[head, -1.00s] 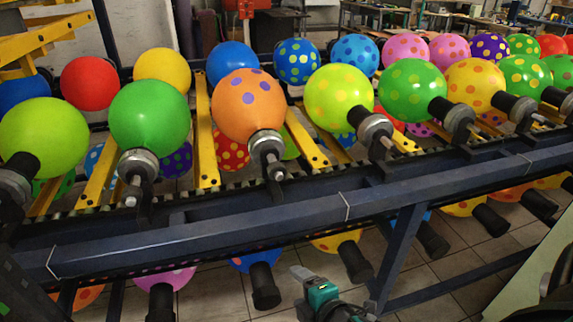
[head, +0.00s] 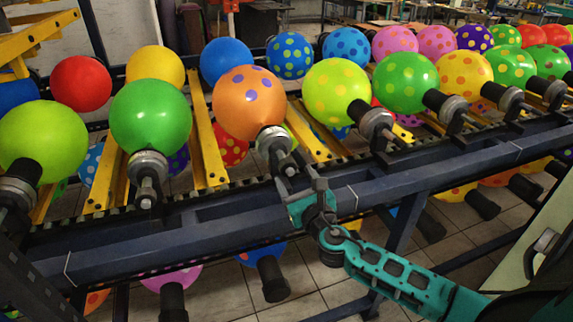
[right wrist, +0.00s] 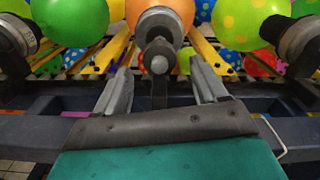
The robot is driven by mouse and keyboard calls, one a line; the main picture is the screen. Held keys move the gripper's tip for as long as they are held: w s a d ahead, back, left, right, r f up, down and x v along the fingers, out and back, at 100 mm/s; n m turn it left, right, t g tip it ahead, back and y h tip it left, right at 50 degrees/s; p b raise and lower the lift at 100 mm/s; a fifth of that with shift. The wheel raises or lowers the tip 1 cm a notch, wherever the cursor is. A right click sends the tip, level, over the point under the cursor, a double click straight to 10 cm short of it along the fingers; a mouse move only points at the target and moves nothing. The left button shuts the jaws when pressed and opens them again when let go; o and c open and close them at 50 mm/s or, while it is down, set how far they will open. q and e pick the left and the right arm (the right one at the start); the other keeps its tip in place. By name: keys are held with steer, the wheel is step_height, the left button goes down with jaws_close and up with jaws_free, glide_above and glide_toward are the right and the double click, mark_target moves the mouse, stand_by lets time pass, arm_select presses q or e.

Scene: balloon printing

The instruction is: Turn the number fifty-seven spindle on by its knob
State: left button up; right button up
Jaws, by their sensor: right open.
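My right gripper (head: 301,182) is nearest the spindle (head: 272,140) that carries an orange balloon with purple spots (head: 249,103). In the right wrist view the gripper (right wrist: 160,72) is open. Its two fingers stand either side of that spindle's knob (right wrist: 159,63), and contact cannot be told. A dark lever hangs below the knob between the fingers. The left gripper is out of view.
A green balloon's spindle (head: 147,172) is to the left and a yellow-spotted lime balloon's spindle (head: 374,122) to the right. A dark blue rail (head: 200,228) runs below the spindles, under my right gripper. More balloons hang beneath the rack.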

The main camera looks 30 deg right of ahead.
mark_target(289, 171)
steer(key=x, duration=0.6)
steer(key=shift+w+d, duration=0.1)
steer(key=shift+w, duration=0.2)
steer(key=shift+c, duration=0.2)
steer(key=c, duration=1)
